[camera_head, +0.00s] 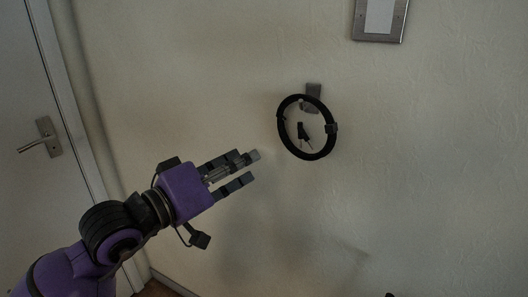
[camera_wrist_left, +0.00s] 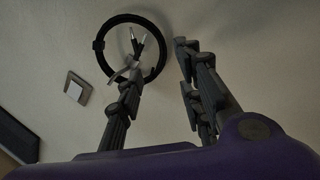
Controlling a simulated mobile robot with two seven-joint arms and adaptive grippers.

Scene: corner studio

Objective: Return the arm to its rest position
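My left arm, purple and black, comes in from the lower left in the head view. Its gripper (camera_head: 255,167) is open, with a clear gap between the fingers and nothing in it. In the left wrist view the gripper (camera_wrist_left: 158,52) also shows its fingers apart. A coiled black cable (camera_head: 329,143) hangs on a grey wall hook (camera_head: 313,91), to the right of and a little above the fingertips in the head view. The coil also shows in the left wrist view (camera_wrist_left: 99,58), partly behind one finger.
A white door (camera_head: 22,90) with a metal handle (camera_head: 40,138) is at the left, behind my arm. A metal-framed wall plate (camera_head: 380,20) is at the top right. The wall right of the coil is bare.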

